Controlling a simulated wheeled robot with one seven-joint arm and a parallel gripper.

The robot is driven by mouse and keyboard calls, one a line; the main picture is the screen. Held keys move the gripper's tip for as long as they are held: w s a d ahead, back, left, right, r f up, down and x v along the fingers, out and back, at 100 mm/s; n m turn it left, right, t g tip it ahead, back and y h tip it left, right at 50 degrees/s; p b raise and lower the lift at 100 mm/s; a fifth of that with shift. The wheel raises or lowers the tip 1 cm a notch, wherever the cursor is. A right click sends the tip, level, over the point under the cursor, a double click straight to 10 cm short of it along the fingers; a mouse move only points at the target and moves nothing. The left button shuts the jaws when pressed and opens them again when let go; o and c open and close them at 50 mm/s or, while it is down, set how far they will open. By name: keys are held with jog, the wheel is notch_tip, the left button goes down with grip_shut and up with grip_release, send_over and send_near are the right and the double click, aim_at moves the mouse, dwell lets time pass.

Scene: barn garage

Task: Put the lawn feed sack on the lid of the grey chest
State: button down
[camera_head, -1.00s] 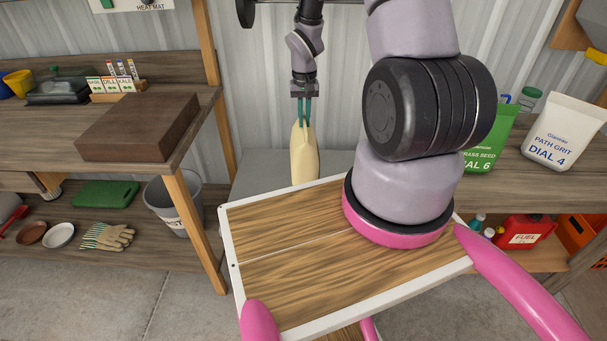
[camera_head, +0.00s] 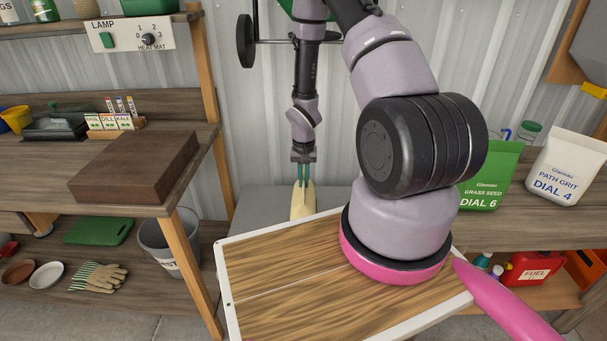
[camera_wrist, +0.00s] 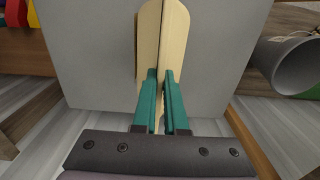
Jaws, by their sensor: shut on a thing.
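My gripper (camera_head: 304,172) has teal fingers and points down. It is shut on the top edge of a cream sack (camera_head: 302,203), which I take for the lawn feed sack, though no label shows. The sack also shows in the wrist view (camera_wrist: 162,45), between and beyond the fingers (camera_wrist: 161,92). The grey chest (camera_head: 256,207) stands against the metal wall, and its flat lid (camera_wrist: 95,60) spreads below the sack in the wrist view. In the head view my own wooden deck hides the sack's lower end, so I cannot tell whether it touches the lid.
A wooden bench at the left holds a brown block (camera_head: 135,167). A grey bucket (camera_head: 170,243) stands beside the chest. At the right, a green grass seed bag (camera_head: 488,178) and a white path grit bag (camera_head: 556,175) stand on a shelf above a red fuel can (camera_head: 533,267).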

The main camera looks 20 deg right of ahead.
jog(key=shift+f, duration=1)
jog(key=c, duration=1)
grip_release()
jog(key=shift+o, duration=0.2)
